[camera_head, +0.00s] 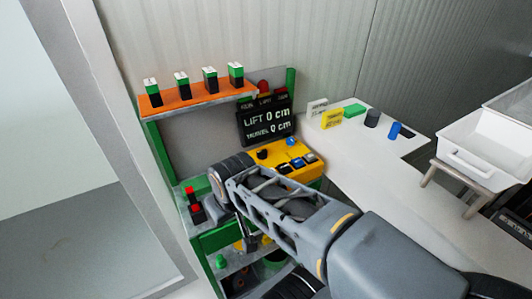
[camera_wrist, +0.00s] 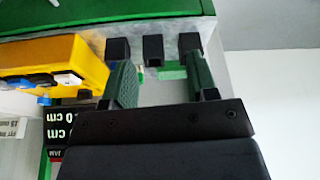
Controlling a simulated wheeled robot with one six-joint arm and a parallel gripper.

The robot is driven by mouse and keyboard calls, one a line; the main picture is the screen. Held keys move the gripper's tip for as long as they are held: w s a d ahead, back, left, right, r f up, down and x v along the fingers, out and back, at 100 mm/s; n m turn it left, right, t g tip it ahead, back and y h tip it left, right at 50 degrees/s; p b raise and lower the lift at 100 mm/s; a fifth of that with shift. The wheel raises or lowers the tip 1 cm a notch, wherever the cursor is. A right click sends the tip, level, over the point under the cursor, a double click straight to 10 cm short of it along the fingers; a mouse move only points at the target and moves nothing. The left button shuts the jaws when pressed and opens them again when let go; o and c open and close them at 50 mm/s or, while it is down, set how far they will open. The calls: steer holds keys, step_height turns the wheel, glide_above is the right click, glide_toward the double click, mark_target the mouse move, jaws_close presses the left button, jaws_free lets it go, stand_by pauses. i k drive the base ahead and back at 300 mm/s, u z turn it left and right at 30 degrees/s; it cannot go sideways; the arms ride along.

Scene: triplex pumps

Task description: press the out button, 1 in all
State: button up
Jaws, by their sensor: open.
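A yellow control box (camera_head: 284,158) stands on the green bench below the display, with several blue, black and pale buttons on it. The labels are too small to read, so I cannot tell which is the out button. The box also shows at the left of the wrist view (camera_wrist: 62,62), with pale and blue buttons (camera_wrist: 68,80) along its lower edge. My gripper (camera_wrist: 162,86) is open and empty, to the right of the yellow box in the wrist view. In the head view my arm reaches across just in front of the box, and I cannot make out the fingertips clearly.
Black blocks with red tops (camera_head: 196,213) sit at the bench's left. A white table (camera_head: 352,160) and a white tray (camera_head: 478,165) are at right.

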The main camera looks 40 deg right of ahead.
mark_target(298, 162)
steer(key=z, duration=1.25)
